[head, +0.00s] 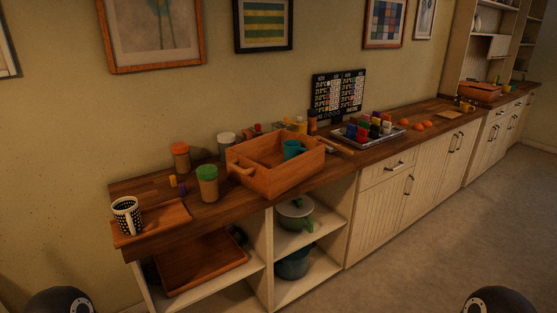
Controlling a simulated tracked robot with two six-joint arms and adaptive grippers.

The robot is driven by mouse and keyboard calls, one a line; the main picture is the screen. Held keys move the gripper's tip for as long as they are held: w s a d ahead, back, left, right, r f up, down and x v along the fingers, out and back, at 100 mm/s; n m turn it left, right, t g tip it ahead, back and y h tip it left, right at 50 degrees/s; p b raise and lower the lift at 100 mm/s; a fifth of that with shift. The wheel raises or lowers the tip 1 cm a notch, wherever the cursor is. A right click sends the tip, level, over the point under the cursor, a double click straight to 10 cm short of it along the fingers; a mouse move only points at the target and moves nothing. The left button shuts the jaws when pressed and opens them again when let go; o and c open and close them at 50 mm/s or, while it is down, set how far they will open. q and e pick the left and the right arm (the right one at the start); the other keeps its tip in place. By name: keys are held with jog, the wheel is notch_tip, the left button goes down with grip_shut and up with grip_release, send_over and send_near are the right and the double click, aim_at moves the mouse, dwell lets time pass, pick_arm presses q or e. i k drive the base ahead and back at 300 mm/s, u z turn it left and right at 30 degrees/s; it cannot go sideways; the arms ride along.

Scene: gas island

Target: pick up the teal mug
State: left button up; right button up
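The teal mug (292,149) stands inside a wooden crate (262,183) on the wooden counter, toward the crate's right end. The crate's front wall hides the mug's lower part. The crate has a handle on its left end. Dark rounded parts of my own arms show at the bottom left and bottom right corners. Neither of my grippers is in view.
A dotted mug (127,214) stands on a wooden board at the counter's left end. Jars with green (207,183) and orange (180,156) lids stand left of the crate. A tray of colored blocks (369,131) lies to its right. Open floor (430,240) lies in front.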

aim_at(291, 149)
jog(key=z, duration=0.3)
jog(key=i, duration=1.05)
jog(key=u, duration=2.1)
jog(key=i, duration=0.15)
jog(key=u, duration=1.65)
jog(key=k, duration=1.4)
